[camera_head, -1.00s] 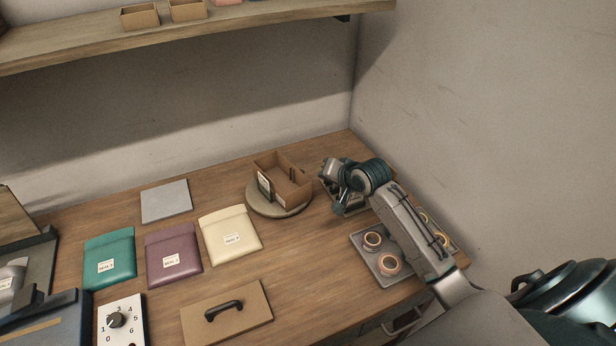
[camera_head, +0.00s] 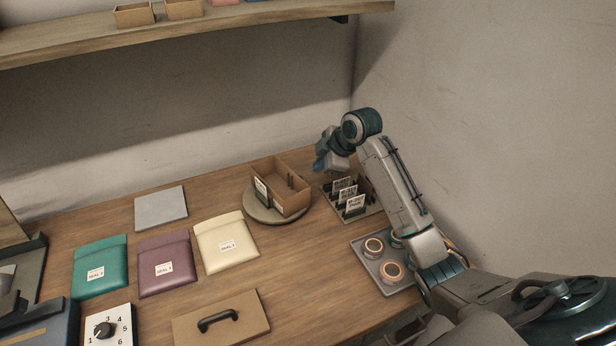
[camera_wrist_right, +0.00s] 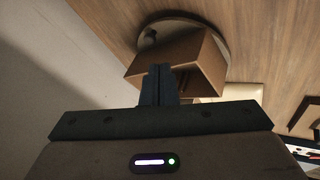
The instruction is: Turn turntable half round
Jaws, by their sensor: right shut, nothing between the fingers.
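The round turntable (camera_head: 262,215) lies on the wooden desk and carries an open brown box (camera_head: 295,203) with a small label card (camera_head: 261,189) at its left side. In the right wrist view the turntable (camera_wrist_right: 150,32) shows past the box (camera_wrist_right: 205,72). My right gripper (camera_head: 321,164) is raised above the desk, just right of and behind the box, apart from it in the head view. Its fingers (camera_wrist_right: 159,72) are together and hold nothing. In the wrist view they overlap the box's near wall. My left gripper is out of view.
A rack of small cards (camera_head: 350,197) stands right of the turntable. A tray of tape rolls (camera_head: 382,262) is in front of it. Green, purple and cream pouches (camera_head: 226,242), a grey plate (camera_head: 160,208), a handled board (camera_head: 222,318) and a dial panel (camera_head: 108,328) lie leftward.

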